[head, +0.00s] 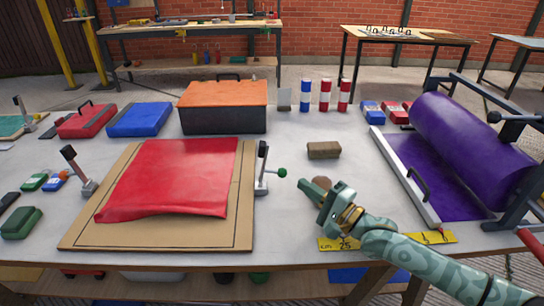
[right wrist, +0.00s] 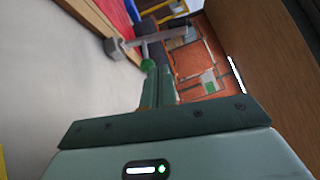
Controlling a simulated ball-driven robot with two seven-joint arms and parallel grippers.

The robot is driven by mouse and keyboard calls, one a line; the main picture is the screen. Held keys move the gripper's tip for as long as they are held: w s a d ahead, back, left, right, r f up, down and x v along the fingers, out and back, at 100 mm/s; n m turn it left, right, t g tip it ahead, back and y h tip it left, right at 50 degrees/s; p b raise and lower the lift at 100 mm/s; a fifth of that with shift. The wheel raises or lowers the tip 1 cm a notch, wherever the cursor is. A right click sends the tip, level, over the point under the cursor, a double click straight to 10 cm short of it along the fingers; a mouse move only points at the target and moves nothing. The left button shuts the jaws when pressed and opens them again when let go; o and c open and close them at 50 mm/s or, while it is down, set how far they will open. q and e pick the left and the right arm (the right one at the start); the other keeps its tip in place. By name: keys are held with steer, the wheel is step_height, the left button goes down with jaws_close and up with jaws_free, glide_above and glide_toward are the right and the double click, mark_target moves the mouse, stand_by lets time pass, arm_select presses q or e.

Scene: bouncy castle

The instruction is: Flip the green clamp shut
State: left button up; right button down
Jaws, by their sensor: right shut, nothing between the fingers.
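The green clamp (head: 262,172) stands at the right edge of the wooden board (head: 245,215). Its dark handle stands up and its green-knobbed lever sticks out to the right, away from the red sheet (head: 180,180) on the board. In the right wrist view the green knob (right wrist: 148,65) shows just beyond my fingertips, with the grey metal clamp body (right wrist: 116,47) behind it. My right gripper (head: 308,188) is shut and empty, a little right of the knob; its closed fingers show in the right wrist view (right wrist: 158,86). Whether they touch the knob I cannot tell. My left gripper is out of view.
Another clamp (head: 78,170) stands at the board's left edge. A purple roll (head: 465,140) on a frame stands right. The table between is mostly clear.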

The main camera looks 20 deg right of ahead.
steer(key=shift+w, duration=0.1)
steer(key=shift+r, duration=0.1)
steer(key=shift+w+a, duration=0.2)
steer(key=shift+w, duration=0.15)
steer(key=b+x, duration=0.4)
steer(key=x, duration=0.4)
steer(key=shift+w+a, duration=0.3)
steer(key=shift+w, duration=0.25)
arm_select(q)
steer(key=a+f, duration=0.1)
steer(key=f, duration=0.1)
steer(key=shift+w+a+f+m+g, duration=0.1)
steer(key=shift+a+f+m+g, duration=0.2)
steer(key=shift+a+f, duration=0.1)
arm_select(e)
steer(key=shift+r, duration=0.1)
